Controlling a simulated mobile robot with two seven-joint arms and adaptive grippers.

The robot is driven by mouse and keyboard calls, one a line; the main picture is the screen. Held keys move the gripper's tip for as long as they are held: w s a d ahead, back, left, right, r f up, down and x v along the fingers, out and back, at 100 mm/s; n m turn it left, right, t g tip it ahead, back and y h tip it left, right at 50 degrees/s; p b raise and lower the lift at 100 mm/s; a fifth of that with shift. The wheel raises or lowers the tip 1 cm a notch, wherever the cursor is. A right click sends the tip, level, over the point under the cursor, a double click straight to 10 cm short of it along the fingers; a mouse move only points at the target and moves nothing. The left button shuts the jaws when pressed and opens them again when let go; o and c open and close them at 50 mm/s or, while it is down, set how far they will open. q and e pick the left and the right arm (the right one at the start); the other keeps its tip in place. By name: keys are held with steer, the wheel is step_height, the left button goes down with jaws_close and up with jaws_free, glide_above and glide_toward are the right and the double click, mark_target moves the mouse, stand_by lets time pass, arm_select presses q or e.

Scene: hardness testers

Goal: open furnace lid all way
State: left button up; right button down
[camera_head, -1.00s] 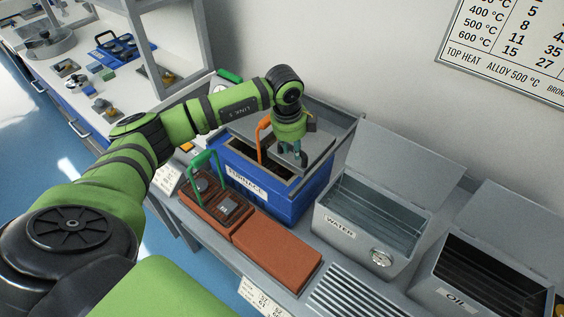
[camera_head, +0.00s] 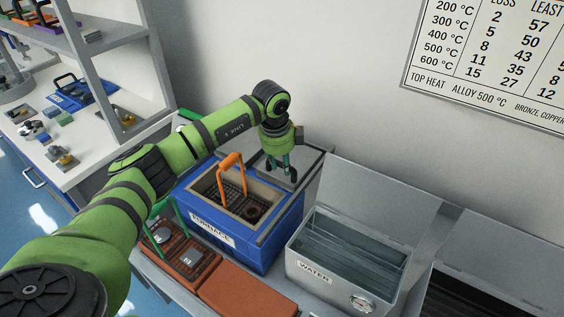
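The blue furnace (camera_head: 232,247) stands on the bench, its label facing me. Its top is largely uncovered and shows a lined chamber. Inside are a basket with an orange handle (camera_head: 231,160) and a dark round piece (camera_head: 251,212). The grey furnace lid (camera_head: 303,160) is at the back right of the furnace, off most of the opening. My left gripper (camera_head: 281,168) points down at the lid, its fingers at or against it. Whether the fingers clasp something on the lid is unclear. My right gripper is out of view.
The grey water tank (camera_head: 313,273) stands open right of the furnace, with a dark open tank (camera_head: 468,295) beyond. Brick-red blocks (camera_head: 245,292) and a green-handled tray (camera_head: 172,262) lie in front. A wall stands close behind.

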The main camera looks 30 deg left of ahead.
arm_select(q)
steer(key=shift+o, duration=0.4)
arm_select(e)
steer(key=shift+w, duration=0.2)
arm_select(q)
steer(key=shift+r, duration=0.15)
step_height(320, 180, up, 12)
steer(key=s, duration=0.2)
steer(key=shift+s+f, duration=0.2)
steer(key=shift+f, duration=0.05)
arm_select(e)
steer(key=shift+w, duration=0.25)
arm_select(q)
steer(key=shift+a, duration=0.1)
